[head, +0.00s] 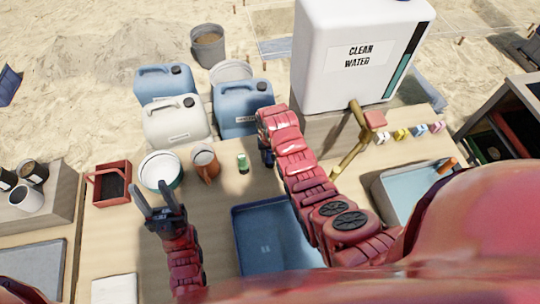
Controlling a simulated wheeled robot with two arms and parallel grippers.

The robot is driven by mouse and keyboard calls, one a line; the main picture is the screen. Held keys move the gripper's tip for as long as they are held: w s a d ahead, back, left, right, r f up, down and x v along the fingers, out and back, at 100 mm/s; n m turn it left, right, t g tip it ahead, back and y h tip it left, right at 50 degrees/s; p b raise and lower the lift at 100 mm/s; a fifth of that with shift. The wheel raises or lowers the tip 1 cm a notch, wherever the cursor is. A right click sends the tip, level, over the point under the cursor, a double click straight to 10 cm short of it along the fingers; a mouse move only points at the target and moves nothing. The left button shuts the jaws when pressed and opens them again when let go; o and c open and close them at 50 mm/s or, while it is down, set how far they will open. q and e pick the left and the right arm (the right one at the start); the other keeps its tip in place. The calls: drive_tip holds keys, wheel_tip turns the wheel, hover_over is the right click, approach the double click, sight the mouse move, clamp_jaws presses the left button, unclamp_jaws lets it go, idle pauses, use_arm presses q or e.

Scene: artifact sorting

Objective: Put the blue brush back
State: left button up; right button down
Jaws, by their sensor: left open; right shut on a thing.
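No blue brush can be made out clearly. My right gripper (266,150) is beside the front of the blue jug, right of the small green bottle (242,162). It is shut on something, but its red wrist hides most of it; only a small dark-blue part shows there. My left gripper (150,176) is open and empty, fingers pointing up, just in front of the white round tub (161,169). A brown mug (204,162) stands between the tub and the green bottle.
Blue tray (250,243) lies in the front middle, partly behind my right arm. Jugs (175,122) line the back. A red box (109,183) stands at left.

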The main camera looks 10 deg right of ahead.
drive_tip(key=shift+f, duration=0.15)
drive_tip(key=shift+c, duration=1.8)
unclamp_jaws()
drive_tip(key=shift+r, duration=0.3)
wheel_tip(320, 180, up, 5)
drive_tip(key=shift+w+r+b, duration=0.1)
drive_tip(key=shift+b, duration=0.85)
wheel_tip(320, 180, up, 7)
drive_tip(key=p, duration=0.5)
drive_tip(key=shift+f, duration=0.2)
